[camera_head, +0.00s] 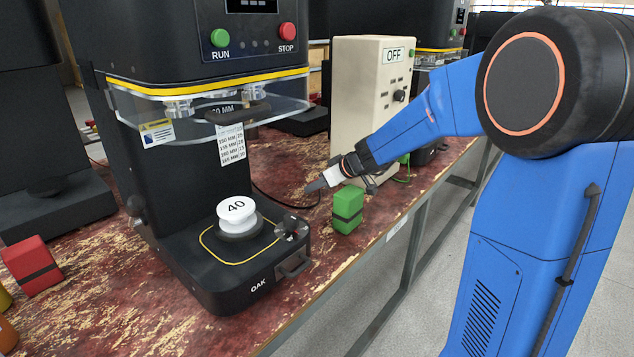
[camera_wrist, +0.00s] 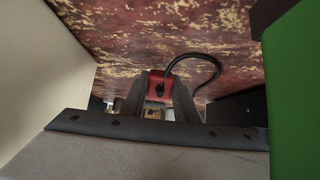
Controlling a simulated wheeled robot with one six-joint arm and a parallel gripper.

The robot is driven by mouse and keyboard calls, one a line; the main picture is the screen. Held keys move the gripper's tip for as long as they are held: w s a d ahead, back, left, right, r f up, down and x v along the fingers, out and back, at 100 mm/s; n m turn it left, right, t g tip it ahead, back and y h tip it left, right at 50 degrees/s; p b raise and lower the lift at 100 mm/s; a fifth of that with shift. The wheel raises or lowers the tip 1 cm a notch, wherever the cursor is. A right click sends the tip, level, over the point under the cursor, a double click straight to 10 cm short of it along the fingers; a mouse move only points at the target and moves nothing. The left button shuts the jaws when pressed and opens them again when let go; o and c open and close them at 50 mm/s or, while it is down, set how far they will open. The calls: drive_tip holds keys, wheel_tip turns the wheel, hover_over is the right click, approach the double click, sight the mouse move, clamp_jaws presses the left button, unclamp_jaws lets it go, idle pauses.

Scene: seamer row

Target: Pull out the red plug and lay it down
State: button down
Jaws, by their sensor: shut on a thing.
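The red plug (camera_wrist: 158,88) is between the fingers of my gripper (camera_wrist: 157,105) in the wrist view, and the fingers are shut on it. A black cable (camera_wrist: 205,60) curves away from the plug to the right. In the head view my gripper (camera_head: 319,184) is low over the worn red bench top, in front of the cream control box (camera_head: 362,95) and beside a green block. The plug cannot be made out in the head view. No socket shows around the plug, and I cannot tell whether it touches the bench.
A green block (camera_head: 347,209) with a black band stands close to my gripper at the bench's front edge. The black seamer (camera_head: 235,275) with a white "40" weight (camera_head: 236,208) stands left. A red block (camera_head: 31,266) lies further left. The bench (camera_head: 110,315) is mostly bare at front left.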

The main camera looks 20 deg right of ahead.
drive_tip(key=c, duration=1.3)
unclamp_jaws()
drive_tip(key=v, duration=1.7)
drive_tip(key=shift+s, duration=0.2)
